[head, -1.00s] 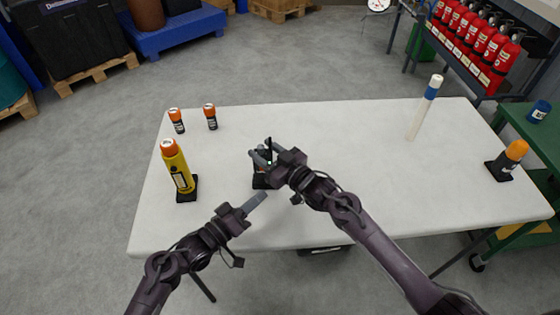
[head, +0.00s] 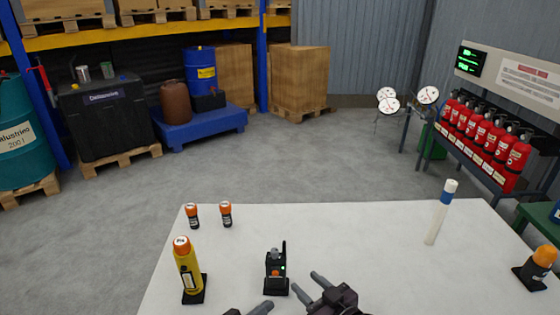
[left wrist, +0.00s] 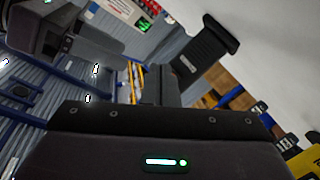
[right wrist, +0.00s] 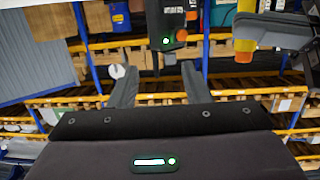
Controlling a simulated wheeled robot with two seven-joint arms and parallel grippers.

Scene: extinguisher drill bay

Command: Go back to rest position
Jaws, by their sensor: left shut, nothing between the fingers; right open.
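My right gripper (head: 311,288) is open and empty at the bottom of the head view, just right of a black handheld radio (head: 276,262). The radio stands upright on a dark base, with its antenna up and a green light lit. In the right wrist view the radio (right wrist: 166,22) shows beyond the open fingers, apart from them. My left gripper (head: 263,307) is shut and empty at the bottom edge of the head view, below the radio. Most of both arms is out of the head view.
The table's middle right is clear. Red extinguishers (head: 485,128) stand beyond.

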